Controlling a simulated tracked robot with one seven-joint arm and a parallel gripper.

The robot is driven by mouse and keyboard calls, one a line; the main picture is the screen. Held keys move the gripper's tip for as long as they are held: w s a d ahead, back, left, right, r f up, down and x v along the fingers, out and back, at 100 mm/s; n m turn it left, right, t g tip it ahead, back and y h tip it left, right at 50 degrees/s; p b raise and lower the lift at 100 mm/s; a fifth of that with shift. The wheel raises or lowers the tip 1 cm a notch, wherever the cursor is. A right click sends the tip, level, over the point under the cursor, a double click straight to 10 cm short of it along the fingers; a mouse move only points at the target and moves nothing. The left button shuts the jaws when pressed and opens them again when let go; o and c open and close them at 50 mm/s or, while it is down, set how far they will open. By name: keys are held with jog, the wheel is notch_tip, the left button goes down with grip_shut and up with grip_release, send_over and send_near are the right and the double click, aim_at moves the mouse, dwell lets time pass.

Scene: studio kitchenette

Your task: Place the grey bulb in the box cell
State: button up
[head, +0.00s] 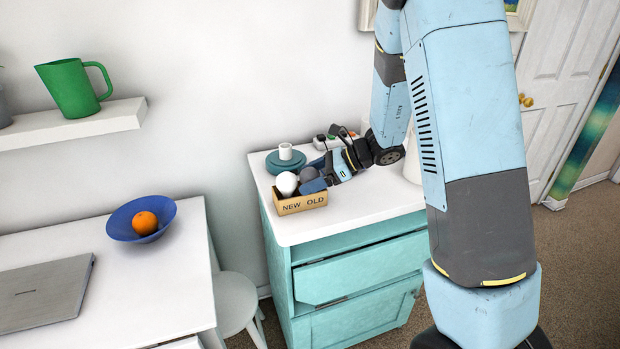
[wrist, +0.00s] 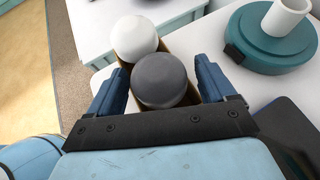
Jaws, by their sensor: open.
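The grey bulb (wrist: 162,80) is a dark round globe over the box half marked OLD; its lower part is hidden, so I cannot tell how deep it sits. It also shows in the head view (head: 308,174), partly behind my gripper. The cardboard box (head: 300,204) stands near the front left of the cabinet top, marked NEW on the left and OLD on the right. A white bulb (head: 286,183) is in the NEW half, and shows beyond the grey one in the wrist view (wrist: 134,38). My gripper (wrist: 160,72) is open, with one blue finger on each side of the grey bulb.
A round teal base with a white cylinder (head: 286,160) stands behind the box. A device with a red button (head: 322,142) lies further back. The white cabinet top (head: 365,208) is clear to the right. A blue bowl with an orange (head: 145,222) is on the left table.

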jog(key=shift+r, duration=0.1)
jog(key=v, duration=1.1)
jog(key=s+d+r+n+t+h, duration=0.1)
jog(key=s+d+r+n+h, duration=0.2)
jog(key=s, duration=0.5)
jog(key=s+d+r+n+t+h, duration=0.2)
jog(key=s+r+n+h, duration=0.3)
jog(key=s+r+n, duration=0.2)
jog(key=s+d+r+n+t+h, duration=0.1)
jog(key=s+d+r+n+h, duration=0.2)
jog(key=s+n, duration=0.6)
notch_tip(320, 180, up, 2)
jog(key=shift+s+d+r+h, duration=0.1)
jog(key=shift+s+d+h, duration=0.25)
jog(key=shift+h, duration=0.25)
